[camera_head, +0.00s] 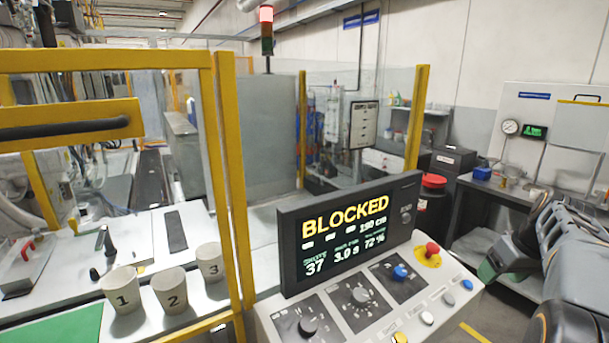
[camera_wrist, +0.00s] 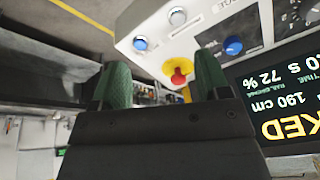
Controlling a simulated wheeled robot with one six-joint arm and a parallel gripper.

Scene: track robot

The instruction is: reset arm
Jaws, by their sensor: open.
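My gripper (camera_wrist: 160,88) shows in the wrist view with its two green-padded fingers apart and nothing between them. In the head view my arm comes in at the right edge, and a green finger of the gripper (camera_head: 489,268) shows right of the control panel. The panel (camera_head: 262,322) carries a screen (camera_head: 345,225) reading "BLOCKED". A red emergency button on a yellow base (camera_head: 432,250) sits at the panel's right end. In the wrist view the red button (camera_wrist: 178,76) appears beyond the fingers, upside down; I cannot tell the exact distance.
Cups numbered 1 (camera_head: 122,298), 2 (camera_head: 172,290) and 3 (camera_head: 210,262) stand on a white bench at left, behind a yellow frame (camera_head: 222,170). A dark table (camera_head: 500,190) with a blue box (camera_head: 482,173) stands behind my arm. A red light (camera_head: 266,14) tops the signal tower.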

